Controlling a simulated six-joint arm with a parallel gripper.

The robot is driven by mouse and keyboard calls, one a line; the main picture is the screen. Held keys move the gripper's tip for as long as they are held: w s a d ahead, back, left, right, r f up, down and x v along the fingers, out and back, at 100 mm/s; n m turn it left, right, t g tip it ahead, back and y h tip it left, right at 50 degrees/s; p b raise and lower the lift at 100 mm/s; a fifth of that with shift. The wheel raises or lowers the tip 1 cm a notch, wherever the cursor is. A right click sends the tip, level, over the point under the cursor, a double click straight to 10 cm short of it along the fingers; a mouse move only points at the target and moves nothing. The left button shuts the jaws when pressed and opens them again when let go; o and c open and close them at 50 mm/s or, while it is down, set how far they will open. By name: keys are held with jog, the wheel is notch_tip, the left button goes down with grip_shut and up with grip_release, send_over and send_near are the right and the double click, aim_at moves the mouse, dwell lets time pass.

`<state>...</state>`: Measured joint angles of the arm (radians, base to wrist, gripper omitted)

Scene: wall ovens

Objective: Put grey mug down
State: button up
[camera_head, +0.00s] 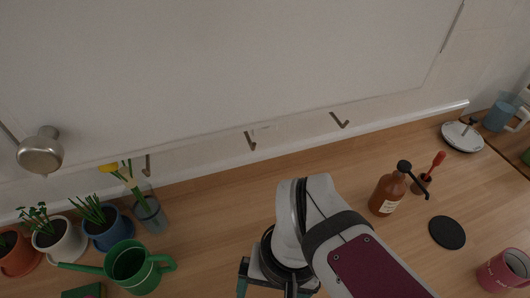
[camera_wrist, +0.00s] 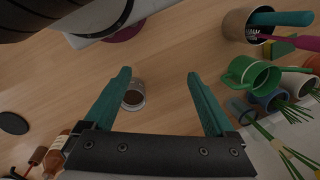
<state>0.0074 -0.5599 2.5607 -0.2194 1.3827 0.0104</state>
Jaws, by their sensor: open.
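A small grey mug (camera_wrist: 134,97) with a dark brown inside stands on the wooden counter (camera_wrist: 165,50) in the wrist view. It lies between the lines of my two fingers, close to the left one, which hides part of its rim. My gripper (camera_wrist: 158,74) is open, its teal fingers wide apart, with nothing held between them. I cannot tell how far above the mug the fingers are. In the head view my arm hides this mug, and only parts of the fingers show at the bottom edge.
A green watering can (camera_head: 133,268), potted plants and a glass vase (camera_head: 151,214) stand at the left. A brown soap bottle (camera_head: 388,193), black coaster (camera_head: 447,232), pink mug (camera_head: 503,270) and blue mug (camera_head: 499,117) are at the right. Counter around my gripper is mostly clear.

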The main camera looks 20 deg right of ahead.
jog(key=w+d+f+n+h, duration=0.1)
jog(key=w+d+f, duration=0.25)
jog(key=d, duration=0.35)
jog(key=w+d+f+n, duration=0.2)
jog(key=w+d, duration=0.3)
jog(key=d, duration=0.2)
jog(key=shift+h, duration=0.3)
jog(key=f, duration=1)
jog(key=w+f, duration=0.1)
jog(key=f, duration=0.4)
jog(key=shift+d+f, duration=0.2)
jog(key=shift+d, duration=0.05)
grip_shut()
